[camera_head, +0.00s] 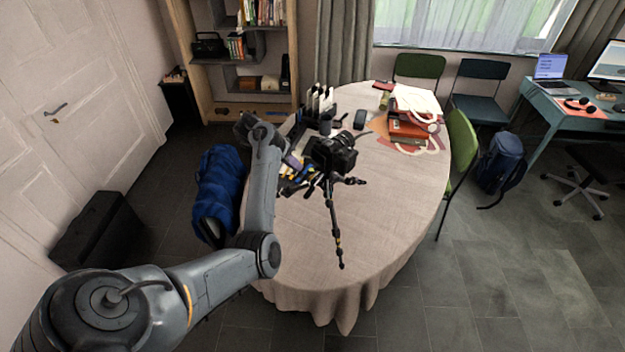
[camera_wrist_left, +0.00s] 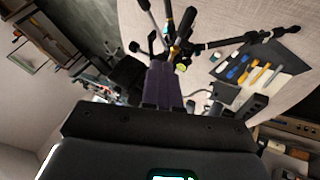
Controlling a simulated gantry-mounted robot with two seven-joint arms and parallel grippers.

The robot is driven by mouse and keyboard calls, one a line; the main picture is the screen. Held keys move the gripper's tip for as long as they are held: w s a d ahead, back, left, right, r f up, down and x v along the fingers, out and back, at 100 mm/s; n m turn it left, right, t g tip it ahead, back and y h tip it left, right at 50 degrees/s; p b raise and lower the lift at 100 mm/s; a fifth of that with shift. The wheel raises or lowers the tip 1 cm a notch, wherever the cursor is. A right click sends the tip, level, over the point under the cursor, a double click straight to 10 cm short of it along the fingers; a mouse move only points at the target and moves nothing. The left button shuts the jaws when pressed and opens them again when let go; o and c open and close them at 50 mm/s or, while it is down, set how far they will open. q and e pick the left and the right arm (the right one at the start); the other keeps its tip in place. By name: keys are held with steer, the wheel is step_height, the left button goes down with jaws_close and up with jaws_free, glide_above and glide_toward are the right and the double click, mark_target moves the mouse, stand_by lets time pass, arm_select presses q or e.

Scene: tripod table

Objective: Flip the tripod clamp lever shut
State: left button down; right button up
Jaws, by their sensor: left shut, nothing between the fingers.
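A black tripod (camera_head: 333,208) with a camera (camera_head: 333,152) on top stands on the round, cloth-covered table. Its legs spread out over the cloth. The tripod (camera_wrist_left: 187,37) also shows at the top of the left wrist view, just beyond the fingertips. My left gripper (camera_wrist_left: 164,66) is shut and empty, with its fingers pointing at the tripod's leg joints. In the head view my left gripper (camera_head: 293,161) is close to the left side of the tripod and partly hidden. I cannot make out the clamp lever for sure or tell its position. My right gripper is not in view.
A dark mat with small tools (camera_wrist_left: 258,72) lies beside the tripod. A white-and-black rack (camera_head: 318,103), a dark cup and red boxes (camera_head: 408,130) stand farther back. The front right of the tablecloth (camera_head: 385,220) is clear. Chairs stand around the back and right.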

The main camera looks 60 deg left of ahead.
arm_select(q)
steer(key=b+x, duration=0.1)
steer(key=x, duration=0.9)
steer(key=shift+b, duration=0.3)
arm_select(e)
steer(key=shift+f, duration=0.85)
arm_select(q)
steer(key=shift+w+d, duration=0.1)
steer(key=shift+d, duration=0.15)
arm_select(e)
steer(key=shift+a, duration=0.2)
